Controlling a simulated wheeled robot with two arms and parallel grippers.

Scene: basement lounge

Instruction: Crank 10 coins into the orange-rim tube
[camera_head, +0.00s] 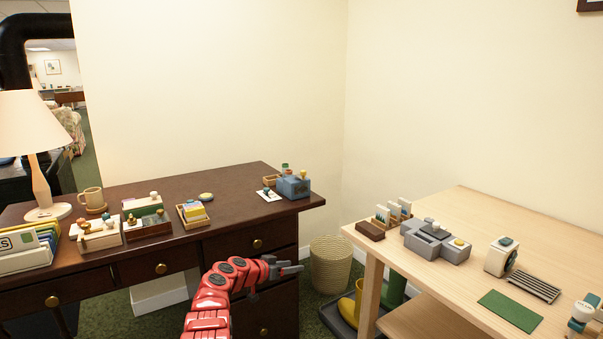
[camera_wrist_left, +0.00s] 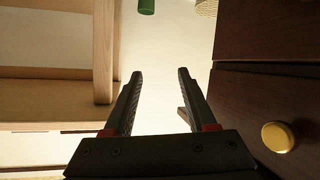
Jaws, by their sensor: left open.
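My left gripper (camera_head: 290,268) is at the end of my red arm, in front of the dark desk's drawers and left of the light table. In the left wrist view the left gripper (camera_wrist_left: 160,75) is open, with nothing between its fingers. A blue-grey box device (camera_head: 293,187) with a yellowish knob stands at the desk's right end. A grey device (camera_head: 437,242) with a yellow button stands on the light table. I cannot make out coins, a crank or an orange-rim tube for certain. My right gripper is not in view.
The dark desk (camera_head: 240,180) holds a lamp (camera_head: 38,150), a mug (camera_head: 91,198) and several small trays. The light table (camera_head: 480,220) holds a green mat (camera_head: 510,311) and small devices. A wicker basket (camera_head: 330,264) and yellow boot (camera_head: 350,305) stand in the gap between.

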